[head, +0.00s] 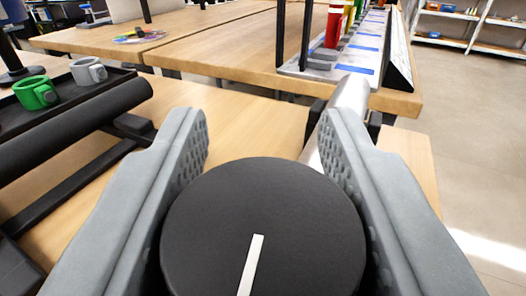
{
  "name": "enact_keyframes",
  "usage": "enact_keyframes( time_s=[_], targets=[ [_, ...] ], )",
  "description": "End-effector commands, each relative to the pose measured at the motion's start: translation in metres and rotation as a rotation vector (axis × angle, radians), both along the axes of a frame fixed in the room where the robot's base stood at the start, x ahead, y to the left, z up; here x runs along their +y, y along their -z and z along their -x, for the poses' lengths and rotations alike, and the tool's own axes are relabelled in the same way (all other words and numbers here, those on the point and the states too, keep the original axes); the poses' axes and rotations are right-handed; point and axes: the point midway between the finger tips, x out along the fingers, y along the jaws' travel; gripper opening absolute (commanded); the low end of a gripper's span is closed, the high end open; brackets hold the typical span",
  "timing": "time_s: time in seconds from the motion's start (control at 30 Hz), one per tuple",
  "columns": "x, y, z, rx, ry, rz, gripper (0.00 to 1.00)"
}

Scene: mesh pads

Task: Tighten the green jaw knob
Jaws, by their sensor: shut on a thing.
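A large round black knob (262,215) with a white pointer line fills the bottom centre of the head view. The two grey, textured fingers of my gripper (262,135) stand one on each side of it and are shut on its rim. The white line runs from near the knob's middle down to the bottom edge, leaning slightly left at its lower end. The knob's lower edge is cut off by the picture. No green colour shows on the knob. A silver bar (349,95) shows behind the right finger.
A black tray (95,88) at the left holds a green mug (36,93) and a grey mug (88,72). A wooden table (215,55) stands behind, with a rack of coloured items (335,25) on it. Open floor (465,130) lies at the right.

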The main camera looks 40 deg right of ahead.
Motion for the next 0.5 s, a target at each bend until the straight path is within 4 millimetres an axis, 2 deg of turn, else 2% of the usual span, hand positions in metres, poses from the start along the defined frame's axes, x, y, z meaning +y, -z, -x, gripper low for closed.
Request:
enact_keyframes(
  time_s=[0.5],
  targets=[
    [-0.0032,0.0010,0.0051,0.001,0.453,0.000,0.14]
  ],
)
